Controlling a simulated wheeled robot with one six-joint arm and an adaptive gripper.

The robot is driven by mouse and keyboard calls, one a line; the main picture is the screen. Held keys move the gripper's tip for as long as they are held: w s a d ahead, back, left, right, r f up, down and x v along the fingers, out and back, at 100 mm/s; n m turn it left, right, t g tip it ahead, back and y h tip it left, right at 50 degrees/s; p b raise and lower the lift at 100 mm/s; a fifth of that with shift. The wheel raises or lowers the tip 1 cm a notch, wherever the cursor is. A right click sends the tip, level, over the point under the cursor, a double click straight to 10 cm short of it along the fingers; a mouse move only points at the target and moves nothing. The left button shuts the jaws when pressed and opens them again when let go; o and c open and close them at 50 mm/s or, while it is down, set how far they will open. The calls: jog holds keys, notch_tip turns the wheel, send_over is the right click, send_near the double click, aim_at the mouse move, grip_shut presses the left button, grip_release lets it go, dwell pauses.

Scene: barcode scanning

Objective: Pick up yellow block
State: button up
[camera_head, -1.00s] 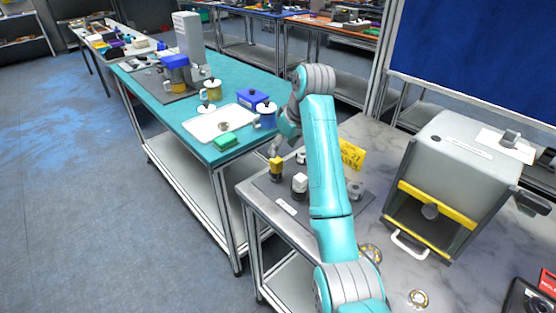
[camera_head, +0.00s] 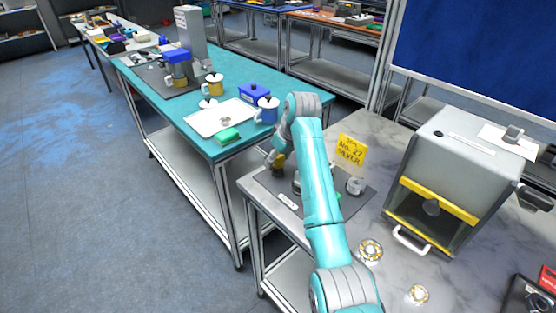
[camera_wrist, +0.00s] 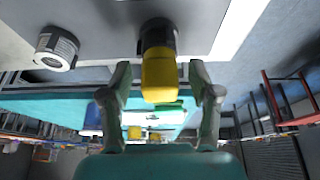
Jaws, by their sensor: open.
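The yellow block (camera_wrist: 159,76) is in the middle of the wrist view, with a dark part joined to it. My gripper (camera_wrist: 162,82) is open, with one finger on each side of the block and a visible gap to each. In the head view the yellow block (camera_head: 279,160) shows at the left end of the dark mat (camera_head: 268,185) on the near table. My gripper (camera_head: 272,158) is right at it there and partly covers it. My arm hides part of the mat.
A grey cylinder (camera_head: 356,186) stands on the mat right of my arm. A yellow sign (camera_head: 351,149) stands behind. A grey box machine with a yellow bar (camera_head: 436,203) is at right. The teal table (camera_head: 228,146) holds a white tray (camera_head: 213,119), green block (camera_head: 228,135) and mugs.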

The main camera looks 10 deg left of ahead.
jog(key=shift+c, duration=0.2)
grip_shut()
